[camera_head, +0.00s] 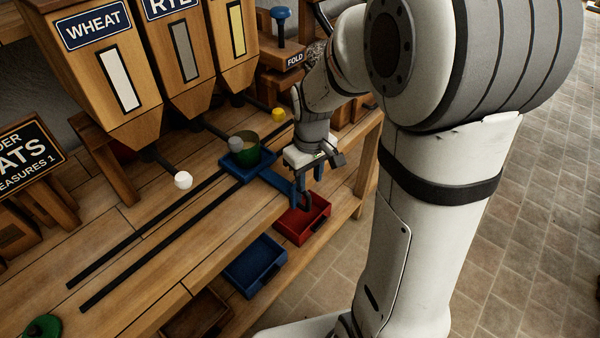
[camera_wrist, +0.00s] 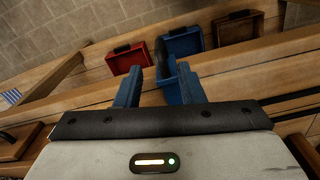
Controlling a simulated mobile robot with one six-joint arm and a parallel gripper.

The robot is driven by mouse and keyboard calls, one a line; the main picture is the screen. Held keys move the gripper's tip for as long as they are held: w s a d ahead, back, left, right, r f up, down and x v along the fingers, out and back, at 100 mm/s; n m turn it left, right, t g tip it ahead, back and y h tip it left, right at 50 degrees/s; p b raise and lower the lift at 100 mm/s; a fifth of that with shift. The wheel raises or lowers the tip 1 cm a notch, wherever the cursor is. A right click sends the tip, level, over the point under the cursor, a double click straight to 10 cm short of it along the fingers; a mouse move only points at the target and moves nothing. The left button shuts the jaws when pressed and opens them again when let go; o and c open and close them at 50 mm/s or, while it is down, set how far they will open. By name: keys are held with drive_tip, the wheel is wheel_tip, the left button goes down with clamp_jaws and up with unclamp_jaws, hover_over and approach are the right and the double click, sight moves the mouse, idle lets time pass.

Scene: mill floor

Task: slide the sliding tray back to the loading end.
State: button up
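The blue sliding tray (camera_head: 232,168) sits on two dark rails, near the grey-tipped spout of the middle hopper. A green cup (camera_head: 250,146) stands on it. A blue bar (camera_head: 272,183) runs from the tray toward the bench's front edge and ends in a dark upright handle (camera_head: 307,200). My gripper (camera_head: 308,181) is at this handle, pointing down. In the wrist view my gripper (camera_wrist: 160,72) has its two blue fingers apart, with the handle (camera_wrist: 162,58) between or just beyond them, closer to the right finger. Whether they touch it I cannot tell.
Hoppers labelled WHEAT (camera_head: 104,70) and RYE (camera_head: 182,60) stand behind the rails, beside a third one. A white-tipped spout (camera_head: 182,180) overhangs the left part. A red bin (camera_head: 302,222) and a blue bin (camera_head: 255,266) sit on the lower shelf. The rails (camera_head: 125,245) are clear to the left.

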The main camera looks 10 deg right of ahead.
sight(309, 194)
drive_tip(key=shift+w+f, duration=0.2)
drive_tip(key=shift+f, duration=0.7)
wheel_tip(309, 194, down, 7)
drive_tip(key=shift+r, duration=0.1)
clamp_jaws()
